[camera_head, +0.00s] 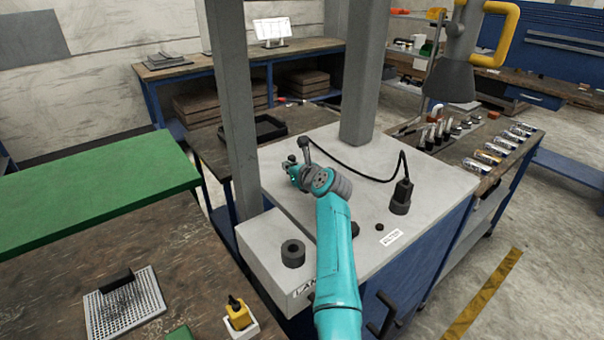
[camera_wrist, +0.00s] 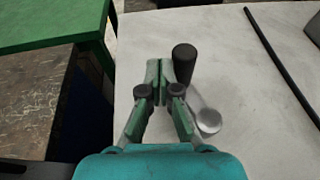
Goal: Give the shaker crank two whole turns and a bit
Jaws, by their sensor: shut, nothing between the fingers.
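The shaker crank shows in the wrist view as a dark upright handle (camera_wrist: 184,63) on a short pale arm that runs to a round grey hub (camera_wrist: 208,122). My gripper (camera_wrist: 160,68) has its two green fingers shut together, with nothing between them. The fingertips are just left of the handle in this view; I cannot tell whether they touch it. In the head view my gripper (camera_head: 291,168) is low over the grey-white bench top (camera_head: 285,150). A grey knob beside it, probably the crank handle (camera_head: 303,143), shows there. My wrist hides the hub.
A black cable (camera_head: 365,175) runs across the bench top to a dark upright socket (camera_head: 401,198). Grey posts (camera_head: 232,100) and (camera_head: 366,75) stand at the bench's left and back.

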